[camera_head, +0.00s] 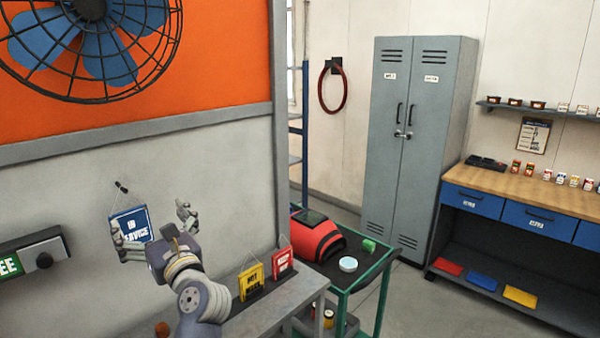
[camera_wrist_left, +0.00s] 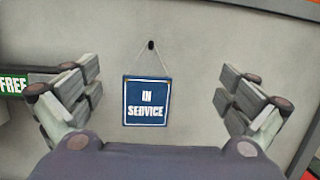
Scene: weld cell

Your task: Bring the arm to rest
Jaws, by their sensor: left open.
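My left gripper (camera_head: 153,230) is open and empty in front of the grey wall panel. A blue "IN SERVICE" sign (camera_head: 133,222) hangs by a cord from a dark peg (camera_head: 121,187) on that panel. In the left wrist view the sign (camera_wrist_left: 146,101) hangs upright between the spread fingers (camera_wrist_left: 158,98), with clear space on both sides. The gripper partly covers the sign in the head view. My right gripper is not in view.
A yellow sign (camera_head: 251,281) and a red sign (camera_head: 282,264) stand on the grey bench (camera_head: 280,307) below. A green "FREE" plate (camera_wrist_left: 13,85) is left of the hanging sign. Lockers (camera_head: 416,140) stand farther back.

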